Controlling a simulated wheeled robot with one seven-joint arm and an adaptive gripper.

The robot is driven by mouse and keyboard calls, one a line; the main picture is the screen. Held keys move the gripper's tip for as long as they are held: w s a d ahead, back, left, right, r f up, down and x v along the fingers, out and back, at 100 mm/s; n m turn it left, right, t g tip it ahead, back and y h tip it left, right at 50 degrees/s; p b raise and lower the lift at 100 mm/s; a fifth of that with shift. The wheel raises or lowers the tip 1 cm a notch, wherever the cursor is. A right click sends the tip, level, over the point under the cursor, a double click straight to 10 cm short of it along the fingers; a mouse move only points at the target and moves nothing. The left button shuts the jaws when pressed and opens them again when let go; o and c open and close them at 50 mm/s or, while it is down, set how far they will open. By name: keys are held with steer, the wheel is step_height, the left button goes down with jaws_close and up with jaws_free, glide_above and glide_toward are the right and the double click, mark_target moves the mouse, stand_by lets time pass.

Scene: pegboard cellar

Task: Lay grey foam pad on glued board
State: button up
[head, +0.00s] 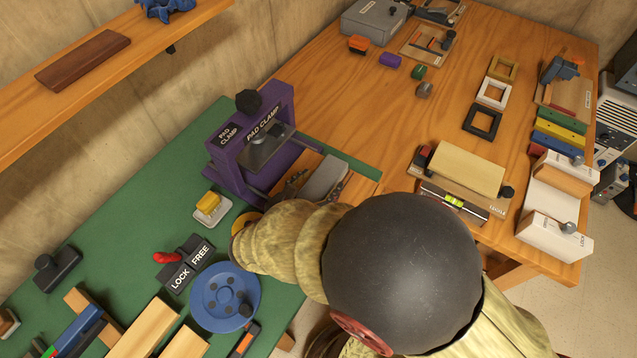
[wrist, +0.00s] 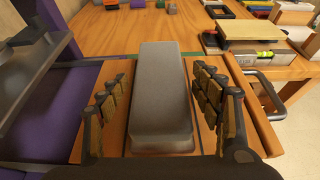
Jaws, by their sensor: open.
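The grey foam pad (head: 325,178) lies on the wooden board (head: 304,163) beside the purple pad clamp (head: 225,155). In the wrist view the pad (wrist: 161,95) runs lengthwise away from me, and bare board (wrist: 120,140) with dark lines shows on both sides of it. My gripper (wrist: 162,110) is open, with one padded finger on each side of the pad and visible gaps between. In the head view my gripper (head: 312,187) is partly hidden by my arm. The pad's underside is hidden, so I cannot tell how closely it meets the board.
The pad clamp's purple frame stands close on the left of my gripper. A yellow button (head: 208,203), a lock/free lever (head: 168,259) and a blue handwheel (head: 225,297) are on the green bench. A level fixture (head: 453,198) stands to the right. The wooden table's middle is mostly clear.

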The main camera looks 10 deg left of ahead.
steer(key=shift+s+a+r, duration=0.1)
steer(key=shift+s+r, duration=0.15)
steer(key=shift+r, duration=0.05)
steer(key=p+v, duration=0.4)
steer(key=v, duration=0.7)
steer(key=shift+s, duration=0.2)
steer(key=shift+a, duration=0.1)
